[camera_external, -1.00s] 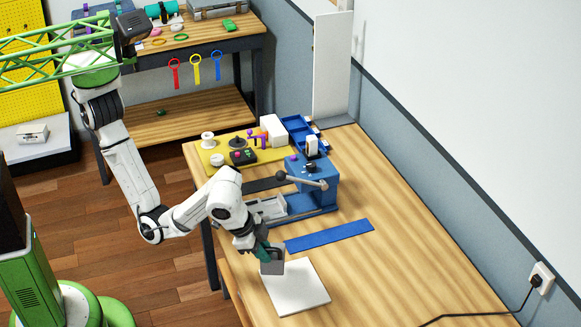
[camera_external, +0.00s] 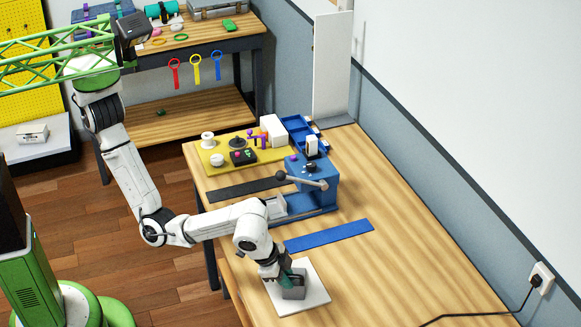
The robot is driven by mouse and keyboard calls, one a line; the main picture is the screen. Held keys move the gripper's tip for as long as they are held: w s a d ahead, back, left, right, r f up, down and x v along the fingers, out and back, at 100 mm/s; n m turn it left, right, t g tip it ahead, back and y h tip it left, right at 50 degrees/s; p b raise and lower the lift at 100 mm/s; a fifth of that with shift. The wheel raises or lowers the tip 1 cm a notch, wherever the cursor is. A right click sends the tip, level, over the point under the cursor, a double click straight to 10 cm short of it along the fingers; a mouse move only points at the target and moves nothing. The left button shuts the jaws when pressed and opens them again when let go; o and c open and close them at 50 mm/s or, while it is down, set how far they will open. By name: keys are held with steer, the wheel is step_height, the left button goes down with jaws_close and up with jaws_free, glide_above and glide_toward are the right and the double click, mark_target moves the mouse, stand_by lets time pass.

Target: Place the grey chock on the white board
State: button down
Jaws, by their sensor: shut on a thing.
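The grey chock (camera_external: 293,290) is at the middle of the white board (camera_external: 313,297), which lies flat near the front of the wooden table. My gripper (camera_external: 290,279) points down over the board and is shut on the chock's upper part. The chock looks upright. Its underside is hidden, so I cannot tell whether it touches the board or is just above it. My gripper's fingers partly cover the chock's far side.
A blue strip (camera_external: 330,236) lies just behind the board, and a dark strip (camera_external: 245,189) lies farther back. A blue machine with a lever (camera_external: 316,185) stands behind the blue strip. A yellow mat (camera_external: 212,166) holds small items.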

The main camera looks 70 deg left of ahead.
steer(key=c, duration=1.1)
jaws_free()
steer(key=shift+p+v, duration=0.55)
steer(key=shift+v, duration=5.5)
steer(key=shift+w, duration=0.1)
